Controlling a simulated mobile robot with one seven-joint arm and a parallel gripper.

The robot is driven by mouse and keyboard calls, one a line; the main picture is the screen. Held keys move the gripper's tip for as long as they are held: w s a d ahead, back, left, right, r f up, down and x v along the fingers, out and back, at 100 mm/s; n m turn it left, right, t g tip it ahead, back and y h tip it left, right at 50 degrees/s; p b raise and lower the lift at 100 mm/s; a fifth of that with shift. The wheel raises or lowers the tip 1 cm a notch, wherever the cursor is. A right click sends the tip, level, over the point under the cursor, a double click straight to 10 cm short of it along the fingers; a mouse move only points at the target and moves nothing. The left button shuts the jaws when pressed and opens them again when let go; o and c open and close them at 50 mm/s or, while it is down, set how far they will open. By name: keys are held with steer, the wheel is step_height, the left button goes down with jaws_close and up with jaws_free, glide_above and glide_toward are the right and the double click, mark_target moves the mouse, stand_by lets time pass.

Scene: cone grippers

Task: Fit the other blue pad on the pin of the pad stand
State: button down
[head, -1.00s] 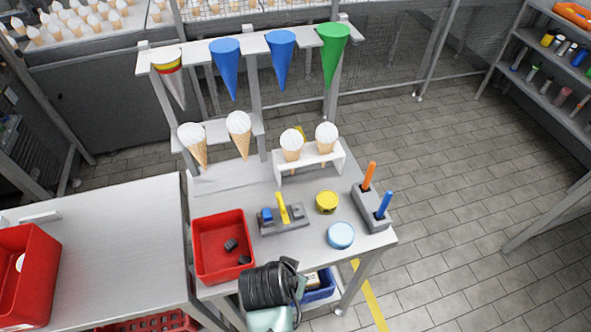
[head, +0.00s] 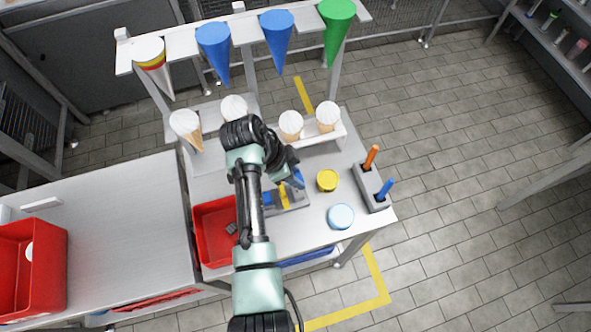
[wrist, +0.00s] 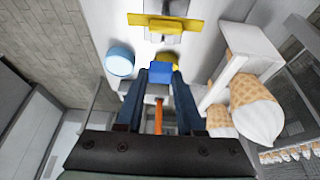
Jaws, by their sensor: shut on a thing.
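My gripper (wrist: 160,88) is shut on a blue pad (wrist: 161,72), held between the fingertips in the wrist view. In the head view my gripper is above and behind the pad stand (head: 300,203), with blue showing at its tip. The pad stand has a grey base and an upright yellow part (head: 284,196); it also shows at the top of the wrist view, beyond the held pad, with its yellow part (wrist: 180,23) across it. Another blue patch (head: 267,198) shows at the stand's left side, partly behind my arm. The held pad appears apart from the stand. The pin is not clear.
A red bin (head: 203,250) with a dark block is left of my arm. A yellow tub (head: 327,180), a light-blue round lid (head: 341,216) and a holder with orange and blue sticks (head: 376,190) stand right. A white cone rack (head: 334,138) is behind.

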mark_target(295, 192)
steer(key=shift+w+f+b, duration=0.15)
steer(key=shift+f+b, duration=0.4)
steer(key=shift+f, duration=0.2)
steer(key=shift+f+b, duration=0.85)
steer(key=shift+f, duration=0.25)
steer(key=shift+f+b, duration=1.15)
steer(key=shift+f, duration=0.25)
stand_by(1.1)
steer(key=shift+c, duration=2.2)
jaws_free()
steer(key=shift+o, duration=0.2)
steer(key=shift+o, duration=1.4)
